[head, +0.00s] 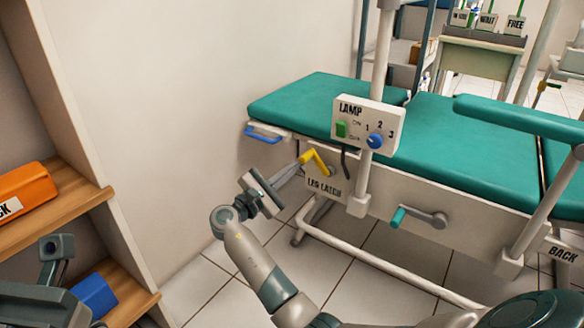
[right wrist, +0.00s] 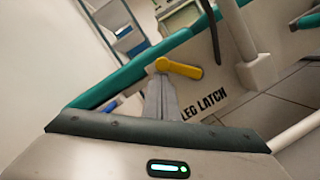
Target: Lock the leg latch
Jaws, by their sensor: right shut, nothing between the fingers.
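The leg latch is a yellow lever (head: 313,158) on the pale side panel of the green couch, above the printed words LEG LATCH (head: 324,185). Its free end points up and to the left in the head view.
A lamp control box (head: 368,126) stands on a white post right of the latch. A teal-handled crank (head: 418,217) is farther right, and a blue handle (head: 264,132) is at the couch's left end. Wooden shelves (head: 70,208) with an orange case (head: 24,192) stand left.

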